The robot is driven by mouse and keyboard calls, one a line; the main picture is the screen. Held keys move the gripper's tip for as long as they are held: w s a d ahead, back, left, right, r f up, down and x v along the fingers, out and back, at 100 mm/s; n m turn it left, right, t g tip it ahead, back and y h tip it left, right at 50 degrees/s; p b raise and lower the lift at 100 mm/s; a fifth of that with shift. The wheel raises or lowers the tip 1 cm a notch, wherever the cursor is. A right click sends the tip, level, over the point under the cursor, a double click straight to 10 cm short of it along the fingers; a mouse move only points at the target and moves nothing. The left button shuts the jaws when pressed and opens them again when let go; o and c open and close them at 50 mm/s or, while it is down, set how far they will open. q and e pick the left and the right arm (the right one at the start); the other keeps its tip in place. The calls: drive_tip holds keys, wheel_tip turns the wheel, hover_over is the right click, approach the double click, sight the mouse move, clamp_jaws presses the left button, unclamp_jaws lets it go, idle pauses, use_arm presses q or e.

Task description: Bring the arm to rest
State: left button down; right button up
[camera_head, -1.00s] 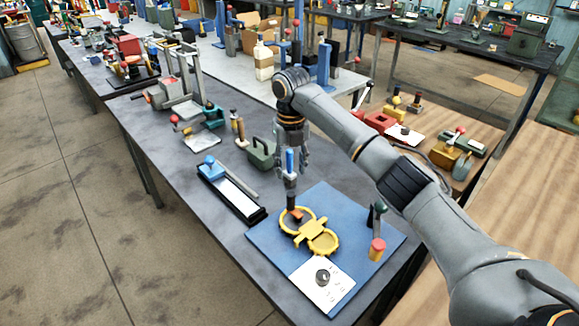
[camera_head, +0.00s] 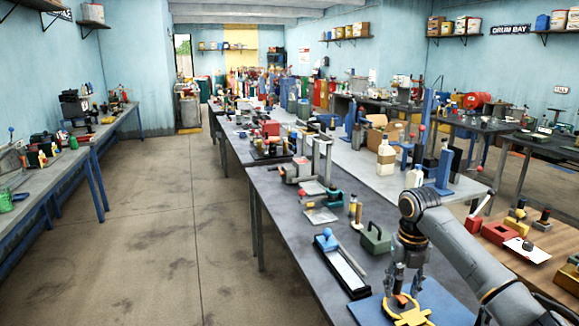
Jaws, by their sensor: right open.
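My right gripper (camera_head: 403,286) hangs pointing down at the lower right, above the blue mat (camera_head: 375,314). Its jaws are open around or just beside a small upright tool; the exact contact is too small to tell. The lower end of that tool (camera_head: 401,301) shows orange and dark, at the yellow double-ring holder (camera_head: 410,317). The holder is cut off by the bottom edge. My right arm reaches in from the lower right. My left gripper is not in view.
On the grey bench (camera_head: 290,220) left of the gripper are a blue-knobbed black tray (camera_head: 342,266) and a dark green handled block (camera_head: 376,238). A red block (camera_head: 502,236) stands on a wooden table at right. The floor aisle (camera_head: 170,215) at left is clear.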

drive_tip(key=s+a+f+m+t+y, duration=0.1)
drive_tip(key=s+a+f+m, duration=0.6)
drive_tip(key=s+f, duration=0.25)
drive_tip(key=s+a+f+m+y, duration=0.1)
drive_tip(key=s+a+f+m, duration=0.5)
drive_tip(key=s+f, duration=0.35)
drive_tip(key=s+d+r+m+t+h, duration=0.1)
drive_tip(key=s+d+m, duration=0.3)
drive_tip(key=s+m, duration=0.55)
drive_tip(key=s+d+m+t+h, duration=0.1)
drive_tip(key=s+d+m+t, duration=0.15)
drive_tip(key=s+m, duration=0.7)
wheel_tip(320, 180, down, 26)
drive_tip(key=g, duration=0.2)
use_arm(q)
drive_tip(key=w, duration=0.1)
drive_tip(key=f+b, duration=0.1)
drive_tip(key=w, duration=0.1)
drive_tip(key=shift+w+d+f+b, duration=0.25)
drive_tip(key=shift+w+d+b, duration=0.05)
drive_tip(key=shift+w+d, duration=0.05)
use_arm(e)
drive_tip(key=s+d+f, duration=0.1)
drive_tip(key=s+f, duration=0.7)
drive_tip(key=s, duration=0.1)
drive_tip(key=s+d+f+g, duration=0.1)
drive_tip(key=s+d+f, duration=0.1)
drive_tip(key=s+f, duration=0.7)
drive_tip(key=shift+d+f, duration=0.3)
